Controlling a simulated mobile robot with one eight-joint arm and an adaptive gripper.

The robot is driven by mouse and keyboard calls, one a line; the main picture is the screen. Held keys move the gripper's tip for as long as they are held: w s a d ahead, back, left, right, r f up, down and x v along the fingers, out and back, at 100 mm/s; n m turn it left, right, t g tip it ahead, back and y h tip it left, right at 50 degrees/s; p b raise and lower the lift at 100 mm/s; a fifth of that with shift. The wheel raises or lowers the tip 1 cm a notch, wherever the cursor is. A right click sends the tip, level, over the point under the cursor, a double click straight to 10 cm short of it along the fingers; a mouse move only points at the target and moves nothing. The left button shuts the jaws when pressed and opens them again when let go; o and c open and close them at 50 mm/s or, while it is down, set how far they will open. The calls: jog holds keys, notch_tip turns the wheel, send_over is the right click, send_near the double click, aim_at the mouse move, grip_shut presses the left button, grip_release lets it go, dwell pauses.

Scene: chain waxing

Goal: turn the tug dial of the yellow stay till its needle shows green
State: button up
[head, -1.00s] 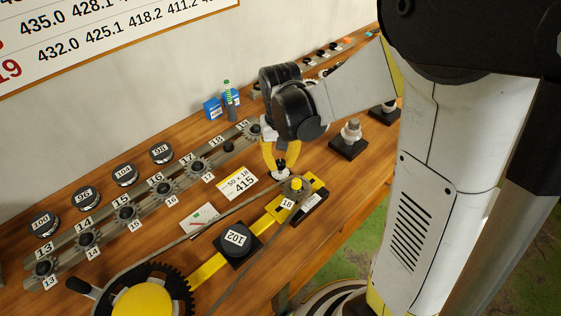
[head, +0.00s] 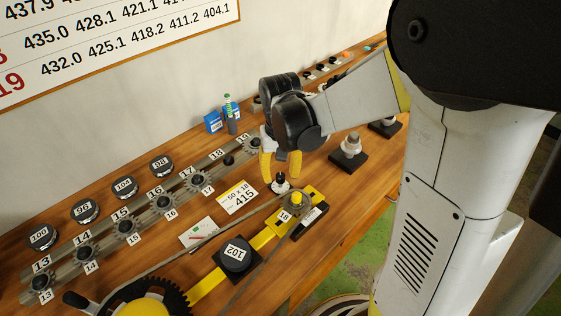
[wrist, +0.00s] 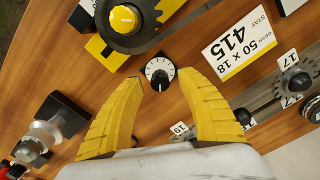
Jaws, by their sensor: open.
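The tug dial (head: 281,186) is a small white disc with a black knob, on the bench beside the toothed wheel marked 18. In the wrist view the dial (wrist: 160,70) shows black ticks around its knob. My gripper (head: 280,180) is open, pointing down with its yellow fingers above and on either side of the knob. In the wrist view the knob lies between the fingertips, with gaps. The yellow stay (head: 209,279) is a long bar under the block marked 102. A white gauge card (head: 198,232) lies left of the dial; its needle reading is too small to tell.
A chain runs around the wheel marked 18 (head: 296,201) and the big black gear (head: 172,291). A rail (head: 114,241) with numbered sprockets lies to the left. A card marked 415 (head: 238,197) lies between. A post on a black base (head: 348,154) stands at right.

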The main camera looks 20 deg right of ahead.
notch_tip(320, 180, up, 11)
dwell(0.3)
jog(key=n+t+b, duration=0.1)
jog(key=t, duration=0.5)
send_near(281, 175)
jog(key=s+r, duration=0.4)
jog(key=s, duration=0.1)
jog(key=shift+s+f+n+t, duration=0.2)
jog(key=shift+s+n+t, duration=0.1)
jog(key=shift+s+t, duration=0.25)
jog(key=shift+w, duration=0.15)
dwell(1.3)
